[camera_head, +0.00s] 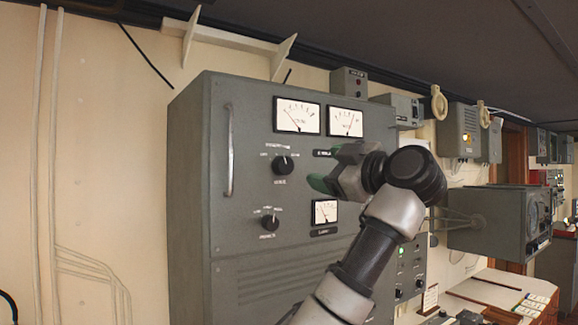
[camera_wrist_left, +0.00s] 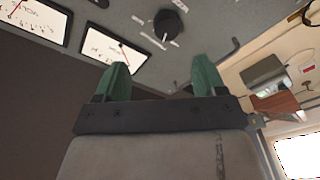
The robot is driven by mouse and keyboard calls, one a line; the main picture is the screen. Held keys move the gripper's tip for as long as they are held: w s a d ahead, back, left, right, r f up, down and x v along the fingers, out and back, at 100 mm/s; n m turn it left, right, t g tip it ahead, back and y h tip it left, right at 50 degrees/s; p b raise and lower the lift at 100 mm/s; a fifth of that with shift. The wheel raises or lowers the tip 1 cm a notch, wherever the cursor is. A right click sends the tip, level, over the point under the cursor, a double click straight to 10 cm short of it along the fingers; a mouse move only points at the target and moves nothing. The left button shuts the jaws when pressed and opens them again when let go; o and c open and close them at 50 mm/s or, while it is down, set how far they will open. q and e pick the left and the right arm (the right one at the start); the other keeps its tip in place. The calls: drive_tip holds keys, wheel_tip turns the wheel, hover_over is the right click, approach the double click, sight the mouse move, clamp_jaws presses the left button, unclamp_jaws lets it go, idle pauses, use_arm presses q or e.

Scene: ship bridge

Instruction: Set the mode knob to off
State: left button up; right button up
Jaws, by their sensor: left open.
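A grey cabinet (camera_head: 190,130) carries two black knobs on its front. The upper knob (camera_head: 282,165) and the lower knob (camera_head: 270,222) each have small white labels around them, too small to read, so I cannot tell which is the mode knob. My left gripper (camera_head: 326,168) is right of the upper knob, apart from it, under the gauges. In the left wrist view its green fingers (camera_wrist_left: 161,78) are open with nothing between them. One black knob (camera_wrist_left: 171,25) shows there beyond the fingertips, its pointer setting unclear. My right gripper is not in view.
Two gauges (camera_head: 297,115) (camera_head: 345,122) sit above the upper knob, and a smaller gauge (camera_head: 324,212) sits below my gripper. A vertical handle (camera_head: 229,150) stands out at the cabinet's left. A desk (camera_head: 500,290) and wall boxes (camera_head: 458,130) are to the right.

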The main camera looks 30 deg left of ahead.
sight(288, 166)
use_arm(q)
drive_tip(key=shift+g+h, duration=0.3)
drive_tip(key=shift+h, duration=0.1)
drive_tip(key=p+x, duration=0.1)
drive_tip(key=x, duration=0.2)
drive_tip(key=p+x, duration=0.2)
drive_tip(key=x, duration=0.1)
drive_tip(key=p+x, duration=0.1)
drive_tip(key=x, duration=0.3)
drive_tip(key=shift+s+r+p, duration=0.3)
drive_tip(key=shift+s+p, duration=0.1)
drive_tip(key=shift+s, duration=0.05)
drive_tip(key=shift+w+a+f, duration=0.15)
drive_tip(key=shift+w+a, duration=0.1)
drive_tip(key=shift+a, duration=0.25)
drive_tip(key=c, duration=0.9)
